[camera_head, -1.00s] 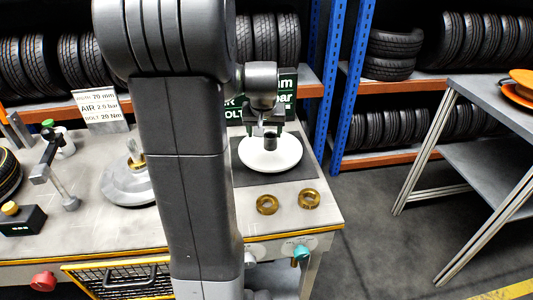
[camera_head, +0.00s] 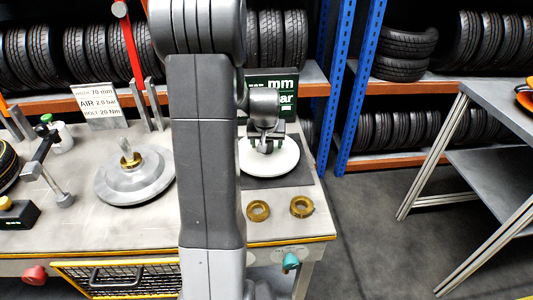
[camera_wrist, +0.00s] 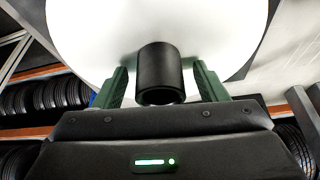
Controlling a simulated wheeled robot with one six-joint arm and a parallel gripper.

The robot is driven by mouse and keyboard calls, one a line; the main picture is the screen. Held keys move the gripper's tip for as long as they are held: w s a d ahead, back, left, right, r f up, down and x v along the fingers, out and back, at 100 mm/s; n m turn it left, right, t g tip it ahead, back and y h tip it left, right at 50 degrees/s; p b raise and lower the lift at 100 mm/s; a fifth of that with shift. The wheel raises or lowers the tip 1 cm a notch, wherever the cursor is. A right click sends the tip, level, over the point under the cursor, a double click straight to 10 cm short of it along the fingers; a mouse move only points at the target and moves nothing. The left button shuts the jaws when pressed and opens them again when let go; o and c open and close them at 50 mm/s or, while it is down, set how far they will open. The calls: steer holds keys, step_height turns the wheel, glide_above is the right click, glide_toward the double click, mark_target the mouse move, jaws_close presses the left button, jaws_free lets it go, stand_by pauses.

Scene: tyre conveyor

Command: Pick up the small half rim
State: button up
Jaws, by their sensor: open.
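The small half rim appears to be the white disc (camera_head: 283,160) lying flat on a dark mat at the right of the bench. In the wrist view the white disc (camera_wrist: 100,30) fills the upper part, with a black cylindrical hub (camera_wrist: 160,75) at its middle. My gripper (camera_wrist: 160,72) is open, with one green finger on each side of the hub and a visible gap on both sides. In the head view my gripper (camera_head: 265,143) is over the disc, and my arm hides part of the disc's left side.
Two brass rings (camera_head: 258,210) (camera_head: 301,207) lie in front of the mat. A larger grey half rim (camera_head: 130,185) with a brass nut on top stands left of my arm. A grey table (camera_head: 500,95) is at right.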

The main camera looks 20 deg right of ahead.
steer(key=c, duration=1.4)
steer(key=shift+r, duration=0.1)
jaws_close()
